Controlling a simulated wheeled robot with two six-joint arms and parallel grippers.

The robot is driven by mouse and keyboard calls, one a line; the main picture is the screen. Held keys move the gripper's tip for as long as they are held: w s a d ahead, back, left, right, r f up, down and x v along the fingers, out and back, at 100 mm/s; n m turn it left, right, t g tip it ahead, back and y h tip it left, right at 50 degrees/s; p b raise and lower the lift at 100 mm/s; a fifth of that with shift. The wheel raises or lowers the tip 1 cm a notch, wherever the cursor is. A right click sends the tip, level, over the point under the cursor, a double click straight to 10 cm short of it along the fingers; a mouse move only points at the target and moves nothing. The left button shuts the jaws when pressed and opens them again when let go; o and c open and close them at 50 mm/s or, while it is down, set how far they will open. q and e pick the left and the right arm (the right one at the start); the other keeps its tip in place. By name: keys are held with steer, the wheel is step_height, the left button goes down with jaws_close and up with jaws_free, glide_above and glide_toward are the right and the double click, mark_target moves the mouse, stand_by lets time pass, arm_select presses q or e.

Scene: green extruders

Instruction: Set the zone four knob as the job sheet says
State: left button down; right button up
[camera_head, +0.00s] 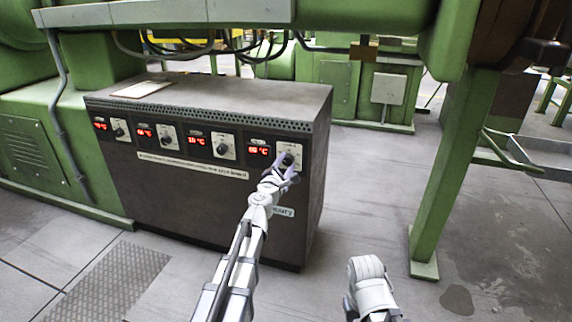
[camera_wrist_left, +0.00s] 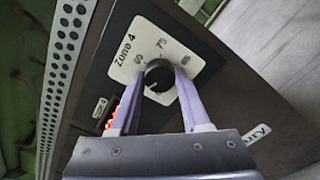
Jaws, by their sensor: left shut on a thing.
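My left gripper (camera_wrist_left: 160,80) is shut on this knob, one pale finger on each side. In the head view my left gripper (camera_head: 283,165) is at the rightmost dial plate (camera_head: 290,152) of the dark control box (camera_head: 220,215), partly covering the knob. A red display (camera_head: 259,150) is left of it. The job sheet (camera_head: 141,89) seems to be the paper lying on the box top; its writing is unreadable.
Three other knobs with red displays (camera_head: 197,140) run along the box front to the left. A green post (camera_head: 450,170) stands at the right. Green machinery hangs overhead. Part of my right arm (camera_head: 370,285) shows low, over clear floor; its fingers are not visible.

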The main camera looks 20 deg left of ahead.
arm_select(q)
steer(key=shift+m, duration=0.7)
steer(key=shift+c, duration=1.9)
jaws_free()
steer(key=s, duration=0.8)
steer(key=shift+a, duration=0.15)
